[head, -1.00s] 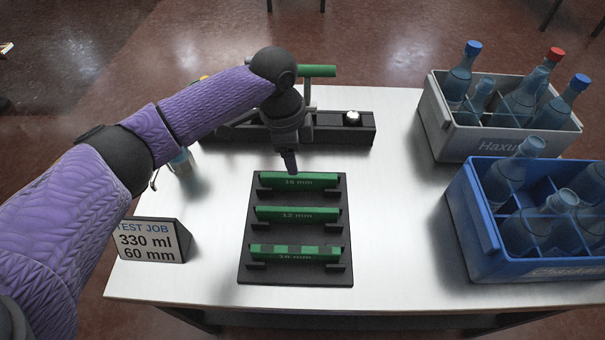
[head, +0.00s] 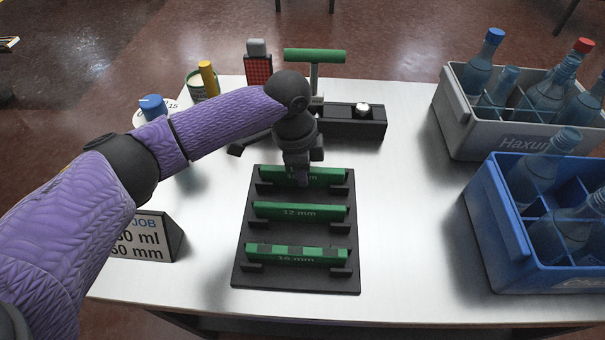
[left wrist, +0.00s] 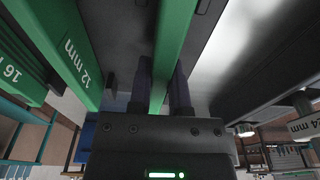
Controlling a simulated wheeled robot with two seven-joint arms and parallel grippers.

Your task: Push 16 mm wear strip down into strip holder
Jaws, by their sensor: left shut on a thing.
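A black rack (head: 241,235) on the table carries three green strips, one behind another. The front strip (head: 298,255) reads 16 mm and has dark patches along its top. The middle strip (head: 326,211) reads 12 mm. The rear strip (head: 330,175) has its label partly covered by my left gripper (head: 303,181). In the left wrist view my left gripper (left wrist: 163,85) is shut with a finger on either side of the rear strip (left wrist: 172,45). How deep that strip sits in its holders is hidden. My right gripper is out of view.
A long black fixture (head: 345,119) with a white knob and a green T-handle (head: 315,56) stand behind the rack. A grey crate (head: 510,138) and a blue crate (head: 520,230) of bottles stand right. A sign (head: 150,238) stands left. Table between rack and crates is clear.

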